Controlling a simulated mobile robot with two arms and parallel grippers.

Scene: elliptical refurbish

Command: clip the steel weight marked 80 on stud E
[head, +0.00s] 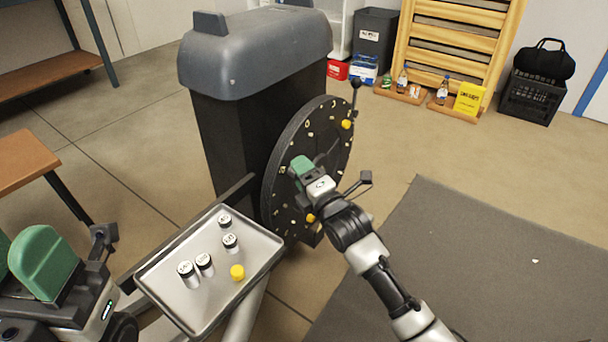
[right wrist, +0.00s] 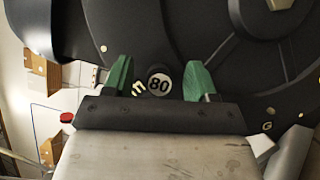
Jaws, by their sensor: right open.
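The steel weight marked 80 (right wrist: 159,82) sits at the face of the black disc (right wrist: 215,35) in the right wrist view, label toward the camera. My right gripper (right wrist: 158,80) is open, its two green fingers on either side of the weight with gaps showing. A pale letter (right wrist: 138,88), looking like an E turned on its side, is just left of the weight. In the head view my right gripper (head: 302,167) is at the disc (head: 285,150) and hides the weight. My left gripper (head: 42,262) is at the lower left, its opening unclear.
Yellow pieces (head: 347,124) are on the disc. A grey-topped black housing (head: 225,130) stands behind it. Bare floor and a dark mat (head: 480,260) lie right.

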